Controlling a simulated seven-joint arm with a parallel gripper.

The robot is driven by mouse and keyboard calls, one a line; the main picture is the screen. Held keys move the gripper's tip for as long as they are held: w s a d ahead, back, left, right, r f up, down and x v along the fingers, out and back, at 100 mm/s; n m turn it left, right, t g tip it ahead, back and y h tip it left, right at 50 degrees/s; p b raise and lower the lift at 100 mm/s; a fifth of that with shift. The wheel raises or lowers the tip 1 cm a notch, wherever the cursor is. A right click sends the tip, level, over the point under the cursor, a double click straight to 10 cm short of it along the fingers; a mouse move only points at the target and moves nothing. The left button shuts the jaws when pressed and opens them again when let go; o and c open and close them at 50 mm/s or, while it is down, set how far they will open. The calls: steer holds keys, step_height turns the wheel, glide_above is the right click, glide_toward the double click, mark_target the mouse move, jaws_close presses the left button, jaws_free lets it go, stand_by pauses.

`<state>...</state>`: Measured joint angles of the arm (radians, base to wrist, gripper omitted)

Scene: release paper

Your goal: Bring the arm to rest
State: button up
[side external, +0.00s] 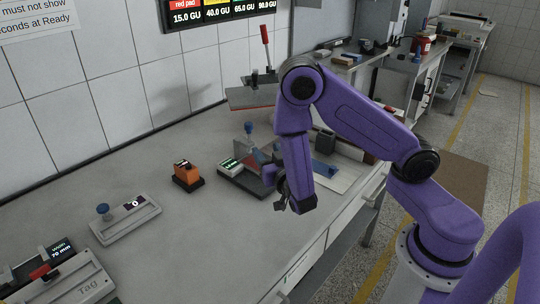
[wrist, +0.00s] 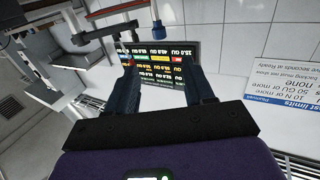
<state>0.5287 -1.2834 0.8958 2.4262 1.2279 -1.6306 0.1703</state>
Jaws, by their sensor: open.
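My gripper (side external: 283,198) hangs at the end of the purple arm, above the front part of the grey bench (side external: 150,165), beside a dark device with a small lit display (side external: 231,163). In the wrist view my gripper (wrist: 161,82) shows two black fingers spread apart, with nothing held between them. Beyond the fingers is the wall screen (wrist: 160,52) with coloured value labels, seen upside down. The exact height of the gripper over the bench is hard to tell.
An orange device (side external: 187,174), a grey unit with a blue knob (side external: 125,218) and a grey tag device (side external: 70,275) stand on the bench left of the gripper. A red-handled press (side external: 266,75) stands behind.

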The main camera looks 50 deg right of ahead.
steer(key=shift+s+a, duration=0.2)
steer(key=shift+s, duration=0.3)
